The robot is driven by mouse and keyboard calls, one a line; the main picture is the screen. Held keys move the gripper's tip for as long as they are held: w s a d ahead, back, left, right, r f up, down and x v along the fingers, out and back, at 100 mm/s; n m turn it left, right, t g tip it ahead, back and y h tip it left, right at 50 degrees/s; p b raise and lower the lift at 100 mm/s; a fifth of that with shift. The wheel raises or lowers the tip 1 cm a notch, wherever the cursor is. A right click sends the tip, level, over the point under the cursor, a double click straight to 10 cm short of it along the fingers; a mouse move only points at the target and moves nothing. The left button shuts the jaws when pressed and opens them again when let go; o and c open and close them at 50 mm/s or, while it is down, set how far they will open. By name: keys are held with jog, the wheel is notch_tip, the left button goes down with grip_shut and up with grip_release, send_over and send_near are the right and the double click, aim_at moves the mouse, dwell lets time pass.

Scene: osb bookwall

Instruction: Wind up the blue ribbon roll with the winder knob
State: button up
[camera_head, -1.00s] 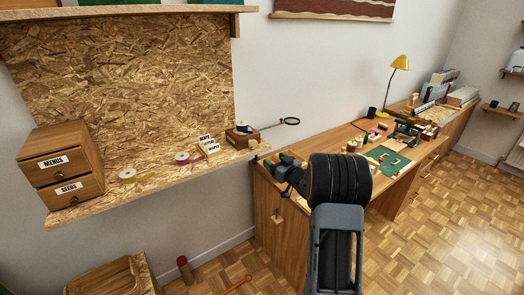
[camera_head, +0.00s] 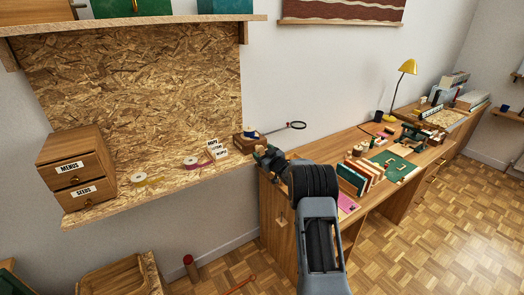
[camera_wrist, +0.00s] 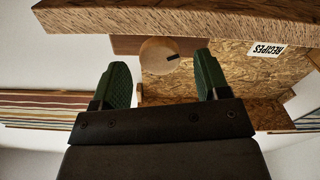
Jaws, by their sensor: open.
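The blue ribbon roll (camera_head: 249,134) sits on a small wooden winder block (camera_head: 238,144) at the right end of the wall shelf in the head view. In the wrist view, a round pale wooden knob (camera_wrist: 156,60) with a dark mark appears between my two green finger pads. My gripper (camera_wrist: 162,66) is open, with a visible gap on each side of the knob; I cannot tell the depth left between them. In the head view my gripper (camera_head: 267,157) is at the shelf's right end, beside the winder, and partly hidden by my arm.
A cluttered desk (camera_head: 350,135) stands right.

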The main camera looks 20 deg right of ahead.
jog(key=shift+w+a, duration=0.1)
jog(key=shift+w, duration=0.45)
jog(key=c, duration=0.9)
jog(key=shift+c, duration=0.2)
jog(key=shift+m, duration=0.3)
jog(key=shift+m, duration=2.6)
